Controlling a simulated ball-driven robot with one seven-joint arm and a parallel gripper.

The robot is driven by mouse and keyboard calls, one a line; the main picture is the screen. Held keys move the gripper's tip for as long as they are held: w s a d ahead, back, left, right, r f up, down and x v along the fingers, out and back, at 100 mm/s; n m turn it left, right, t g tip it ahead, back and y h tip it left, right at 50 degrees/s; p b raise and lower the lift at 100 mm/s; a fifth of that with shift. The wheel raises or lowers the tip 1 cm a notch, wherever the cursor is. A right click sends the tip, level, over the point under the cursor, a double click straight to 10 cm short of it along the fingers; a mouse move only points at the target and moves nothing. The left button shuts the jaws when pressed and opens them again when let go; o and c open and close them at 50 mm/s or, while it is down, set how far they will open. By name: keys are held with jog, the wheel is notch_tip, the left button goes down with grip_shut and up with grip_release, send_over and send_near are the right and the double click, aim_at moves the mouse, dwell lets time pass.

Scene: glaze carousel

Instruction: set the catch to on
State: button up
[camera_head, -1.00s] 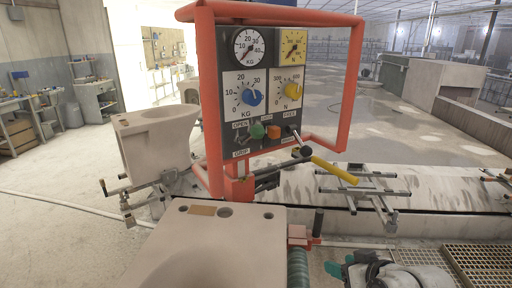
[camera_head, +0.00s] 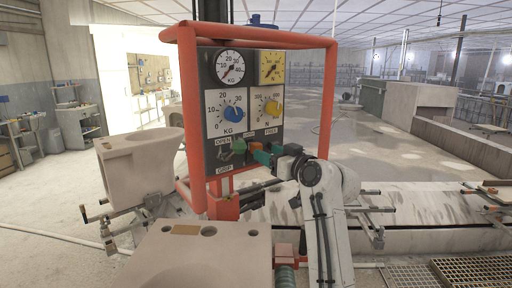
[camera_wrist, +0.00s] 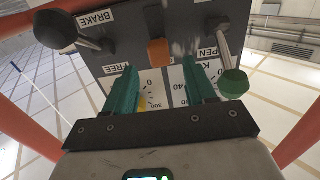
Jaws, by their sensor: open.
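The control panel (camera_head: 240,120) stands upright in an orange-red tube frame. A small orange switch (camera_head: 255,147) sits low on it, between the OPEN/GRIP lever with its green knob (camera_head: 238,146) and the FREE/BRAKE side. Its label is too small to read, so I cannot confirm it is the catch. My gripper (camera_head: 264,157) is at the panel's lower right, teal fingers open and empty. In the wrist view, upside down, the orange switch (camera_wrist: 157,52) shows between and beyond the open fingertips (camera_wrist: 160,75). I cannot tell whether they touch it. The switch's setting is unclear.
The black-knobbed FREE/BRAKE lever (camera_wrist: 58,28) and the green knob (camera_wrist: 233,83) flank the fingers in the wrist view. The frame tube (camera_head: 328,100) rises right of the panel. A pale block (camera_head: 205,255) stands in front, and a pale ceramic form (camera_head: 140,165) at left.

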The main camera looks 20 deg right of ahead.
jog(key=shift+p+x, duration=0.45)
jog(key=shift+x, duration=2.6)
jog(key=shift+c, duration=0.4)
grip_shut()
jog(key=shift+f, duration=0.1)
